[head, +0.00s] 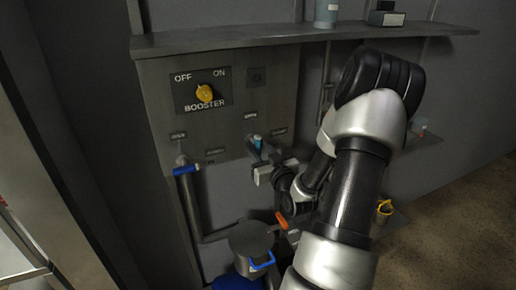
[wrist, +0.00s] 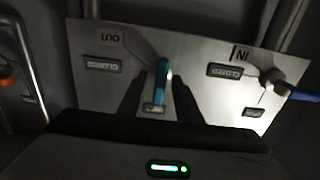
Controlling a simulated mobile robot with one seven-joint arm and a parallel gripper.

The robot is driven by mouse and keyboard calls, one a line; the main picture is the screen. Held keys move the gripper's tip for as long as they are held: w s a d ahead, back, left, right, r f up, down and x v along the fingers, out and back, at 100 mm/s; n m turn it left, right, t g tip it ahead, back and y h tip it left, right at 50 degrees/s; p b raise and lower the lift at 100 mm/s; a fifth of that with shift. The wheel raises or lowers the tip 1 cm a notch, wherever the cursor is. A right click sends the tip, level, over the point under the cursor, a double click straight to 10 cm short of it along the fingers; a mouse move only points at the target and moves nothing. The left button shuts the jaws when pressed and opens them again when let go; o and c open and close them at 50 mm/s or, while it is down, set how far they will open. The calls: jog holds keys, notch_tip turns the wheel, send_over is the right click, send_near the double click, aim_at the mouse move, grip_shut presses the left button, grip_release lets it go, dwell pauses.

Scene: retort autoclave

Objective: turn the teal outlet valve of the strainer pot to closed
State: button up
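The teal outlet valve (head: 257,141) has a short lever on the grey panel, right of the blue-handled valve, in the head view. In the wrist view its teal lever (wrist: 162,78) stands upright in the picture, under an upside-down OUT label (wrist: 110,40). My gripper (wrist: 158,88) is open, with one dark finger on each side of the lever and a gap visible on both sides. In the head view my gripper (head: 262,168) is at the panel just below the lever, partly hidden by my arm. The strainer pot (head: 252,240) stands below.
The blue-handled inlet valve (head: 186,169) is left of the teal one; its lever also shows in the wrist view (wrist: 303,97). An orange handle (head: 282,220) is beside the pot. The yellow booster knob (head: 204,93) is above, and a shelf (head: 300,33) overhangs the panel.

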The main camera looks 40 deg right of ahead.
jog(key=shift+w, duration=0.15)
jog(key=shift+c, duration=0.4)
grip_shut()
